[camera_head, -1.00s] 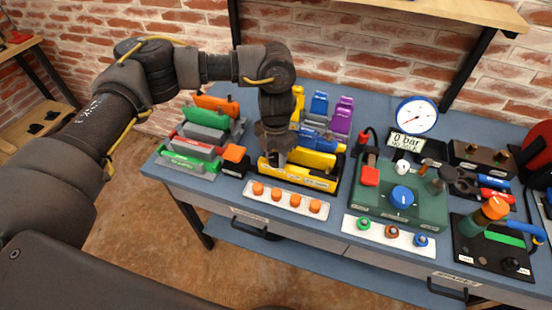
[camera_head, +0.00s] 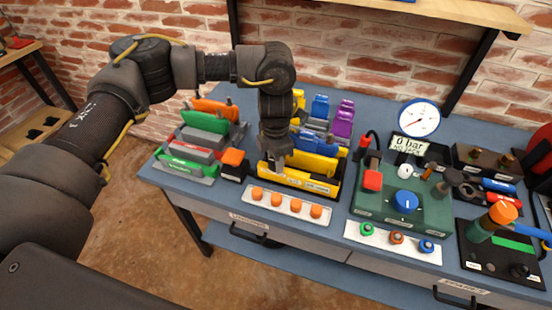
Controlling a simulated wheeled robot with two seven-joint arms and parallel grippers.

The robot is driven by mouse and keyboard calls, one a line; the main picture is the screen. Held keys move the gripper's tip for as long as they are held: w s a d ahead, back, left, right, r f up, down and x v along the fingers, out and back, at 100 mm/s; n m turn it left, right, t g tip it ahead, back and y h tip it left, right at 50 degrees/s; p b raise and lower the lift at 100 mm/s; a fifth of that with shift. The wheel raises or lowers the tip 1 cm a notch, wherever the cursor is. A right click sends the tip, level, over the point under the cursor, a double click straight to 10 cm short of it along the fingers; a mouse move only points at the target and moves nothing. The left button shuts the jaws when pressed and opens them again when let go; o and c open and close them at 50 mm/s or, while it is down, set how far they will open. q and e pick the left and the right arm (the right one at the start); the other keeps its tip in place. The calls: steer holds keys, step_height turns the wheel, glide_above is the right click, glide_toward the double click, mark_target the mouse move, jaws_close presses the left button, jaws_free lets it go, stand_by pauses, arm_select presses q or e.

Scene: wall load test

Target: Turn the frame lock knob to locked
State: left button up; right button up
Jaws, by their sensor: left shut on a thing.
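My left gripper (camera_head: 275,160) reaches down from above to the left end of the front yellow block (camera_head: 305,180), which sits in a black frame (camera_head: 338,184) on the blue bench. The gripper is shut on a small part there, which I take to be the frame lock knob. The fingers and wrist hide most of it, so its pointing direction cannot be read. My right gripper is not in view.
A rack with green, grey and red blocks (camera_head: 187,167) stands left. A strip with orange knobs (camera_head: 284,205) lies in front. To the right are a green panel with a blue dial (camera_head: 405,201), a pressure gauge (camera_head: 420,117) and a black board with an orange-topped post (camera_head: 503,212).

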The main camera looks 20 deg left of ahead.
arm_select(q)
steer(key=o, duration=1)
steer(key=shift+r, duration=0.1)
step_height(320, 180, up, 11)
steer(key=shift+f+b, duration=0.15)
steer(key=shift+b, duration=0.3)
